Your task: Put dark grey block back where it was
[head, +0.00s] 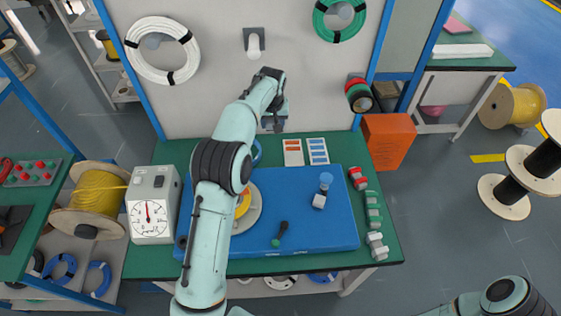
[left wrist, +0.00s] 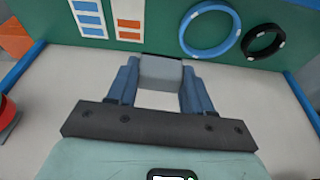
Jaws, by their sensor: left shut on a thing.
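My left arm reaches across the table to the pale back panel (head: 210,95). My left gripper (head: 272,124) is low in front of the panel, near the table's back edge. In the left wrist view the left gripper (left wrist: 160,82) is shut on a grey block (left wrist: 161,70), held between its two blue-grey fingers. In the head view the block is hard to tell apart from the gripper. My right gripper is out of view; only part of that arm shows at the bottom right.
A blue ring (left wrist: 211,33) and a black ring (left wrist: 264,40) lie near the gripper.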

